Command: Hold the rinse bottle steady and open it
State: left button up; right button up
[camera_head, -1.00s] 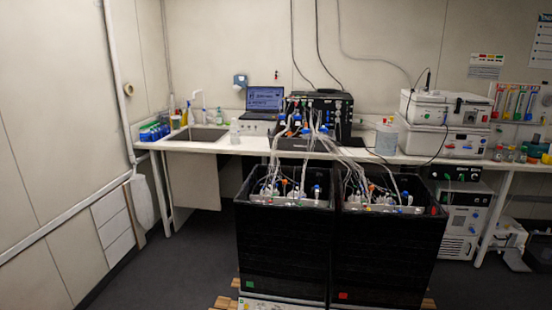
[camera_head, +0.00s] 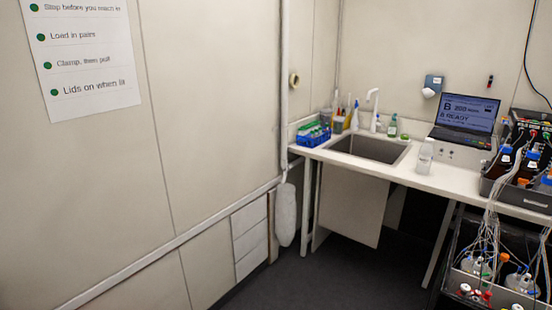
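A pale translucent bottle (camera_head: 425,158) stands upright on the white counter, to the right of the sink and in front of the laptop. A smaller green bottle (camera_head: 392,128) stands behind the sink's right rear edge. No label can be read on either, so I cannot tell for certain which is the rinse bottle. The pale bottle's top is too small to tell whether it is capped. Neither of my grippers is in view.
The counter (camera_head: 465,186) holds a sink (camera_head: 368,147), a blue rack (camera_head: 313,135) at its left end and a laptop (camera_head: 466,115). Tubing and dark-bodied bottles crowd the right side. Open floor lies in front of the sink.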

aim_at(426, 156)
jog(key=i+z, duration=0.15)
jog(key=i, duration=0.4)
jog(key=i+j+z, duration=0.1)
jog(key=i, duration=0.45)
jog(key=i+j+z, duration=0.15)
jog(key=i, duration=0.35)
jog(key=i+j+z, duration=0.1)
jog(key=i, duration=0.45)
